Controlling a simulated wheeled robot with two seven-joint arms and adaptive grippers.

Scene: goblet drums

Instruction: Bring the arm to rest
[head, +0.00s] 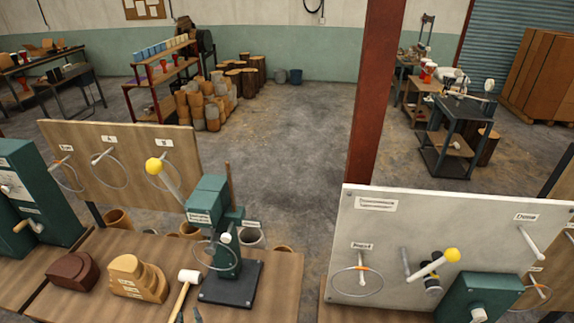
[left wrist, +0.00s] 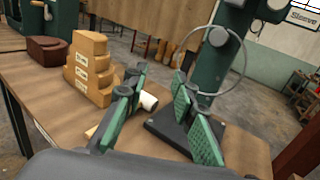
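My right gripper is not in view.
A stepped wooden block (head: 138,278) and a dark red-brown block (head: 73,271) sit on the bench (head: 280,275) to the left. A wooden peg board (head: 125,160) stands behind. A grey board (head: 440,240) with pegs stands right, past a gap and a red column (head: 375,90).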

